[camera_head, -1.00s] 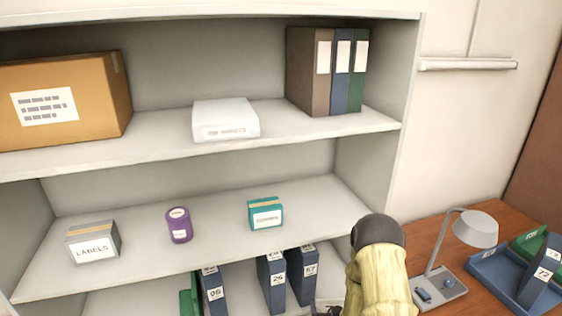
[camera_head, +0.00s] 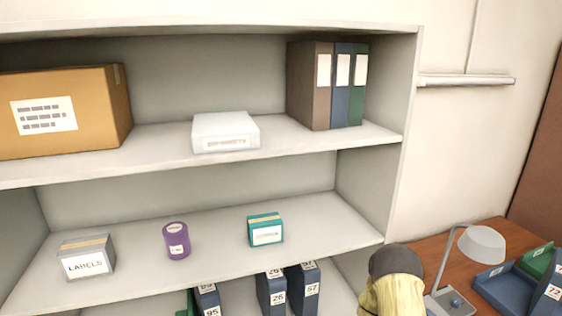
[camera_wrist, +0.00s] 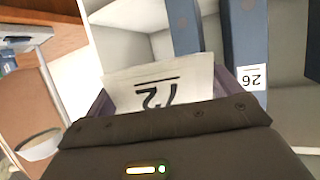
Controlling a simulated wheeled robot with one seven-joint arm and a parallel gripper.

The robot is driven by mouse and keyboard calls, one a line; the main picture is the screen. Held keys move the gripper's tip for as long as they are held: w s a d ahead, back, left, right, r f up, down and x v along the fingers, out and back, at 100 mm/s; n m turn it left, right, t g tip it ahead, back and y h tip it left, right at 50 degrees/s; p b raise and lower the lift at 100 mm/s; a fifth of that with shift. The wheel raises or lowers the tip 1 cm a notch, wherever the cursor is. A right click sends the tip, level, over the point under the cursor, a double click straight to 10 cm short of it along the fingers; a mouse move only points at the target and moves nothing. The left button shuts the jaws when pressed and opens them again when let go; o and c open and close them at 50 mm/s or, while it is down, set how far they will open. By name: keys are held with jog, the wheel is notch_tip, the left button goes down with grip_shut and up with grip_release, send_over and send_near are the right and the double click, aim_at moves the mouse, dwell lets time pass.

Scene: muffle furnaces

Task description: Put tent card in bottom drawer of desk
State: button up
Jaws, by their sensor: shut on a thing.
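A white card (camera_wrist: 185,88) with a dark line and large upside-down digits, which looks like the tent card, shows in the wrist view. My gripper (camera_wrist: 160,100) is shut on it, with a finger at each side of it. The card's lower part is hidden behind the gripper body. The wooden desk (camera_head: 430,250) is at the right in the head view, with only part of its top showing. I cannot make out its bottom drawer in either view. The gripper itself is out of the head view.
A shelf unit (camera_head: 200,160) fills the left and middle, with blue binders (camera_head: 270,290) low down; a binder (camera_wrist: 245,45) is close beside the card in the wrist view. A lamp (camera_head: 482,244) and a blue tray (camera_head: 497,288) stand on the desk.

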jog(key=s+f, duration=0.4)
jog(key=f, duration=0.1)
jog(key=shift+s+f, duration=0.2)
jog(key=shift+f, duration=0.05)
dwell(1.1)
notch_tip(320, 180, down, 6)
jog(key=s, duration=0.1)
jog(key=shift+s, duration=0.3)
jog(key=shift+w+d+r, duration=0.1)
jog(key=shift+d, duration=0.05)
